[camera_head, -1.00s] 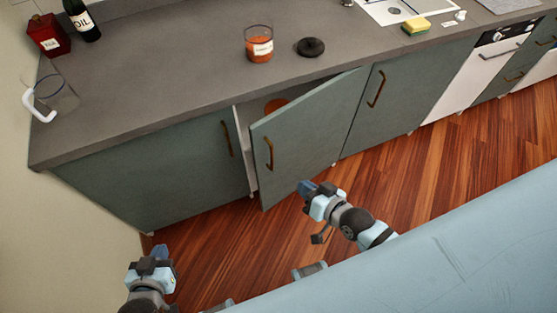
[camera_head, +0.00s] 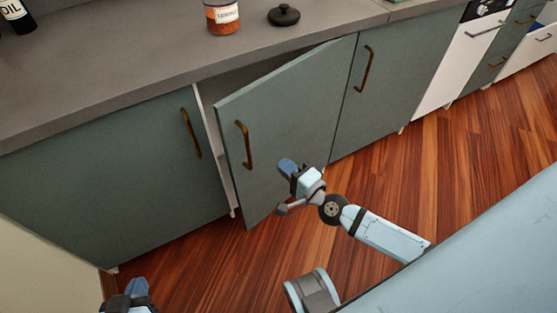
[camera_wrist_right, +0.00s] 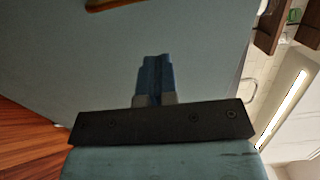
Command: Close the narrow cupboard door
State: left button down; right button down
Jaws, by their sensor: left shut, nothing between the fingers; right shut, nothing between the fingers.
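The narrow cupboard door (camera_head: 290,115) is grey-green with a bronze handle (camera_head: 244,145) near its left edge. It stands partly open, with a dark gap on its left side; its right edge is by the neighbouring door. My right gripper (camera_head: 285,166) is shut and empty, in front of the door's lower part. In the right wrist view, its blue fingers (camera_wrist_right: 156,78) point at the broad door surface (camera_wrist_right: 200,50); whether they touch it I cannot tell. My left gripper (camera_head: 138,287) is low at the left edge of the head view, shut and away from the door.
A closed cupboard door (camera_head: 110,170) is on the left and another (camera_head: 395,90) on the right. A jar (camera_head: 222,16) and a black lid (camera_head: 284,14) stand on the grey counter (camera_head: 130,60). Wooden floor (camera_head: 460,150) is clear in front.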

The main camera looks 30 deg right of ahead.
aim_at(250, 137)
jog(key=x, duration=1.1)
jog(key=shift+w+a, duration=0.1)
jog(key=shift+w, duration=0.45)
